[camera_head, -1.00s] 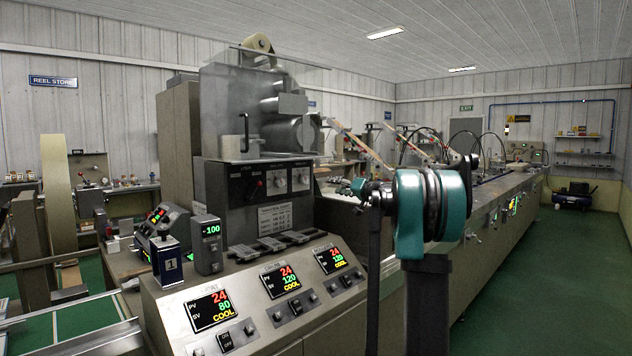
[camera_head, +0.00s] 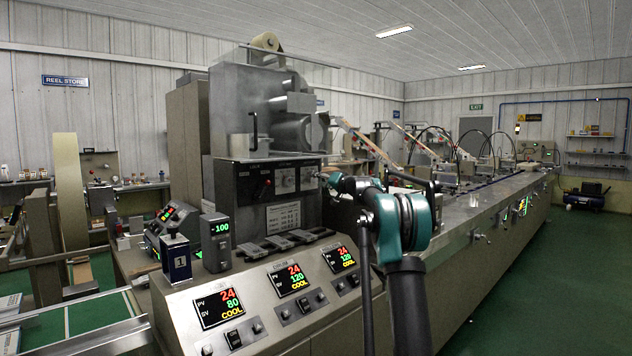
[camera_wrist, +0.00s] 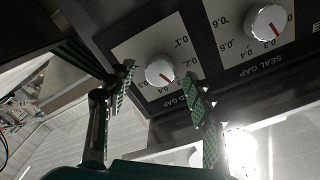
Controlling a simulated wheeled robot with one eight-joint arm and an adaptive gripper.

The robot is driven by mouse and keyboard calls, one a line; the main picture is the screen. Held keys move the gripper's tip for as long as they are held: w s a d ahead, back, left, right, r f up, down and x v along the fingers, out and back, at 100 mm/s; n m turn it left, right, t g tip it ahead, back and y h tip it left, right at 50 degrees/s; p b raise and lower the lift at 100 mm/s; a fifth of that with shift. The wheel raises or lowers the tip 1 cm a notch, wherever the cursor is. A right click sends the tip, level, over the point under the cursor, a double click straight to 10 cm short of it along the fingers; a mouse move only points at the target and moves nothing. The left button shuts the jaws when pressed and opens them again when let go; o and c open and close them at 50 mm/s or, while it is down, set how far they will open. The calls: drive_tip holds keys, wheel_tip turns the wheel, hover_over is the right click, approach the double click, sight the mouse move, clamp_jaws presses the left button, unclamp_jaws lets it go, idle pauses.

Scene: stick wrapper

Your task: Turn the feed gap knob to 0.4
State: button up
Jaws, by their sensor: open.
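The feed gap knob (camera_wrist: 160,71) is a white round dial on a pale scale plate, seen upside down in the wrist view. Its red mark points to the lower right, around the 0.3 to 0.4 side of the scale; the exact reading is too small to tell. My gripper (camera_wrist: 158,90) is open, with one textured finger on each side of the knob; I cannot tell whether either touches it. In the head view my gripper (camera_head: 328,179) is at the right end of the control panel (camera_head: 255,205) and largely covers the feed gap dial.
The seal gap knob (camera_wrist: 266,20) sits close beside the feed gap knob; its plate also shows in the head view (camera_head: 284,180). The sloped console with temperature displays (camera_head: 289,279) lies below.

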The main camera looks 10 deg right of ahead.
drive_tip(key=shift+x, duration=0.8)
drive_tip(key=c, duration=1.2)
drive_tip(key=shift+o, duration=0.2)
drive_tip(key=shift+m, duration=0.4)
drive_tip(key=m, duration=0.3)
drive_tip(key=shift+m, duration=2.4)
